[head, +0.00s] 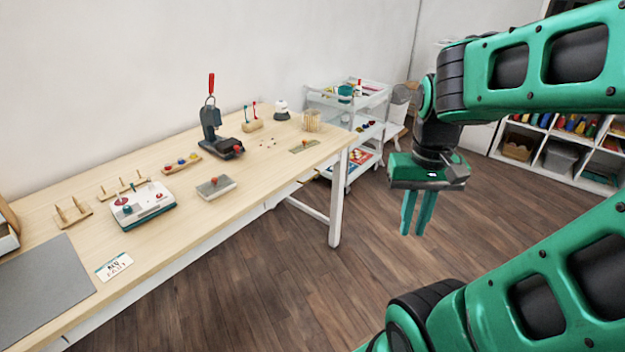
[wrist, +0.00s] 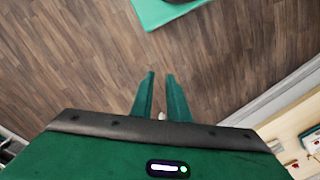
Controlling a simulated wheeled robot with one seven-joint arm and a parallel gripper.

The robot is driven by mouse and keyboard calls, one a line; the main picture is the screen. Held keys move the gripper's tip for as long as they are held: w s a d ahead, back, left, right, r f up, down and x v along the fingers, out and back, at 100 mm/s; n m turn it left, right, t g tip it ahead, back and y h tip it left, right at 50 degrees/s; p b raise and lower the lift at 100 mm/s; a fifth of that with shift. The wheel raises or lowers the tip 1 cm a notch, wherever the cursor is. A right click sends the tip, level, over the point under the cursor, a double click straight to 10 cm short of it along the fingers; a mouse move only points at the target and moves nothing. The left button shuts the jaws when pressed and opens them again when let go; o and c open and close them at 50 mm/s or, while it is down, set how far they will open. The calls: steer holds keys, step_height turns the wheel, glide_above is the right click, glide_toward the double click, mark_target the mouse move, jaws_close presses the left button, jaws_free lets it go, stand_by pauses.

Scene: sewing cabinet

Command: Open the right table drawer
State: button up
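The wooden table (head: 240,180) runs along the wall in the head view, with a white front (head: 190,262) below its top. The front is seen at a steep angle, and I cannot make out the right drawer or a handle on it. My gripper (head: 412,232) hangs in the air to the right of the table's right end, fingers pointing down, apart from the table. In the wrist view my gripper (wrist: 161,74) has its two fingers apart with a narrow gap and nothing between them. The table's white edge (wrist: 280,97) shows at the right there.
A white table leg (head: 337,205) stands at the near right corner. On the tabletop are a dark press (head: 212,130), a white-and-red device (head: 142,205) and a grey mat (head: 45,290). A white cart (head: 345,105) stands behind, and shelves (head: 550,150) at the far right. The wood floor (head: 300,285) before the table is clear.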

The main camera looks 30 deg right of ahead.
steer(key=w+d+f+m+g+h, duration=0.1)
steer(key=w+d+f+h, duration=0.3)
steer(key=w, duration=0.5)
steer(key=w+d+f+m+h, duration=0.15)
steer(key=w+d+f, duration=0.25)
steer(key=w+d, duration=0.4)
steer(key=w+d+f+g+h, duration=0.1)
steer(key=w+d+f+h, duration=0.25)
steer(key=w, duration=0.65)
steer(key=n+t+h, duration=0.7)
steer(key=n+t, duration=0.4)
steer(key=t, duration=0.4)
glide_toward(313, 177)
steer(key=x, duration=1)
steer(key=shift+w+d+f, duration=0.1)
steer(key=shift+w+f, duration=0.1)
steer(key=shift+w, duration=0.15)
